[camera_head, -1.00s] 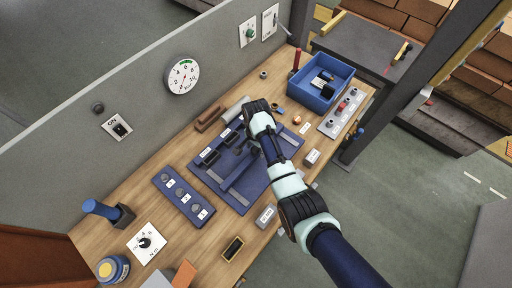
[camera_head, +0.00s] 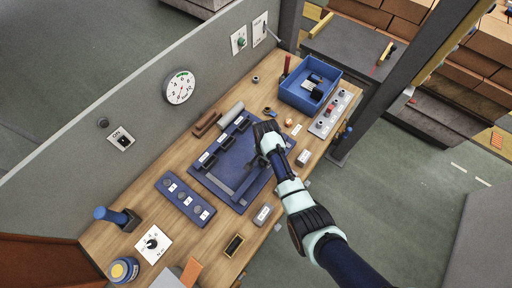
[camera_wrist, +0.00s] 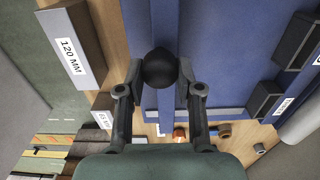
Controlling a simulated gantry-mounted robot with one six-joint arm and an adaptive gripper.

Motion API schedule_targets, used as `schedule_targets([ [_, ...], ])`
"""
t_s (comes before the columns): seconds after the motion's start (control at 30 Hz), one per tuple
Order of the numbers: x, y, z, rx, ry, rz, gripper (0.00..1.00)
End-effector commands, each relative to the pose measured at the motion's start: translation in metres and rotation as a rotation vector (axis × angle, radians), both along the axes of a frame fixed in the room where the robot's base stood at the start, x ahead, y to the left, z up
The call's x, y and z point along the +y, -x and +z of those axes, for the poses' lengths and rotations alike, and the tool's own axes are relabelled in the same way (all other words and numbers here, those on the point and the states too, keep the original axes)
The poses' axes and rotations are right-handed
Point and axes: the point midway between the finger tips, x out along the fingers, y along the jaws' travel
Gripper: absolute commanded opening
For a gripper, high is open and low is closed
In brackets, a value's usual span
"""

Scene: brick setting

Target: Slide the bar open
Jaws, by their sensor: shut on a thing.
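A blue panel (camera_head: 222,178) lies on the wooden bench. A long, flat grey-blue bar (camera_head: 246,187) runs diagonally over its front side. The bar also shows in the wrist view (camera_wrist: 165,20) as a narrow strip with a round black knob (camera_wrist: 159,66) on it. My gripper (camera_head: 262,161) is over the front right part of the panel, partly hidden by my wrist. In the wrist view my gripper (camera_wrist: 159,80) has one finger on each side of the knob and is shut on it.
Several dark brackets (camera_head: 207,160) line the panel's back side. A labelled 120 MM block (camera_wrist: 72,45) and another small grey block (camera_head: 303,157) stand near the front edge. A blue bin (camera_head: 285,92) and a button strip (camera_head: 326,122) are at the right.

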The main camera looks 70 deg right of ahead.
Motion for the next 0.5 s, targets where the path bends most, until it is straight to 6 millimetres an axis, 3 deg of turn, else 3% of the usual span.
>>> schedule_targets([
  [0.33, 0.0016, 0.0054, 0.0008, 0.005, -0.003, 0.0, 0.0],
  [0.37, 0.0015, 0.0054, 0.0009, 0.005, -0.003, 0.0, 0.39],
  [0.5, 0.0014, 0.0051, 0.0006, 0.005, -0.002, 0.0, 0.61],
])
